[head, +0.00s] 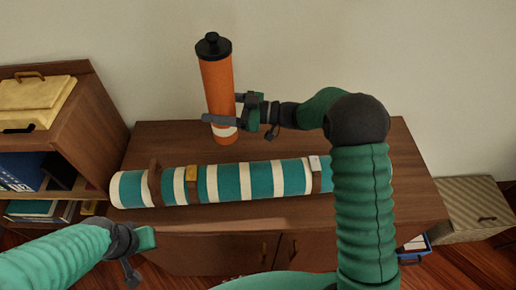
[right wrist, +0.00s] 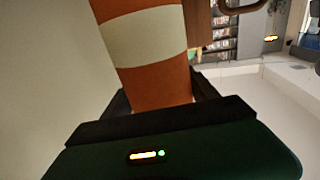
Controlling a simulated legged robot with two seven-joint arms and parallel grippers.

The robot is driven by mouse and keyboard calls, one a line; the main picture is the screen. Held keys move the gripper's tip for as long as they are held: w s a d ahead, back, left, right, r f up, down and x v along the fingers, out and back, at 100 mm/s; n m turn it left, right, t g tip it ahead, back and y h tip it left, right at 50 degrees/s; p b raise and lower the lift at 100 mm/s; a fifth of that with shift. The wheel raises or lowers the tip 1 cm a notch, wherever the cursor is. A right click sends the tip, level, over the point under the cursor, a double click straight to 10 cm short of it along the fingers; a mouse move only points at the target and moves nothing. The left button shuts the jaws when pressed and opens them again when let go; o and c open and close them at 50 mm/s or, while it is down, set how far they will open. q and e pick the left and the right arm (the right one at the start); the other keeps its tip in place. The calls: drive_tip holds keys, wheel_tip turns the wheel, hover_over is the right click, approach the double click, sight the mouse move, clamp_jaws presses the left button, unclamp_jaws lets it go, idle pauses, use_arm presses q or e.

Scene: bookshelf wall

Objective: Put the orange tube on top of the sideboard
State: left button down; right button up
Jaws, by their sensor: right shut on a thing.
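The orange tube (head: 215,85) has a black cap and a white band near its lower end. It is upright with a slight tilt, at the back of the wooden sideboard (head: 405,200). I cannot tell whether its base touches the top. My right gripper (head: 232,112) is shut on the tube's lower half. In the right wrist view the orange tube (right wrist: 158,75) rises between the fingers of my right gripper (right wrist: 160,105). My left gripper (head: 138,255) is low at the left, in front of the sideboard and away from the tube; its jaw opening is unclear.
A teal and white striped roll (head: 230,183) lies across the sideboard top, in front of the tube. A wooden shelf (head: 95,115) with a yellow box (head: 40,95) stands at the left. A woven box (head: 470,205) sits at the right. The sideboard's back left top is bare.

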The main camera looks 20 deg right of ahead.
sight(223, 128)
drive_tip(key=shift+o, duration=0.2)
drive_tip(key=f, duration=0.6)
drive_tip(key=d+f, duration=0.1)
drive_tip(key=f, duration=0.2)
drive_tip(key=shift+s+b, duration=0.1)
drive_tip(key=shift+b, duration=0.3)
drive_tip(key=shift+s+a+r, duration=0.15)
drive_tip(key=shift+a, duration=0.05)
drive_tip(key=shift+c, duration=0.2)
drive_tip(key=o, duration=1.7)
drive_tip(key=shift+c, duration=0.2)
drive_tip(key=shift+d, duration=0.15)
drive_tip(key=v, duration=0.7)
drive_tip(key=shift+d, duration=0.3)
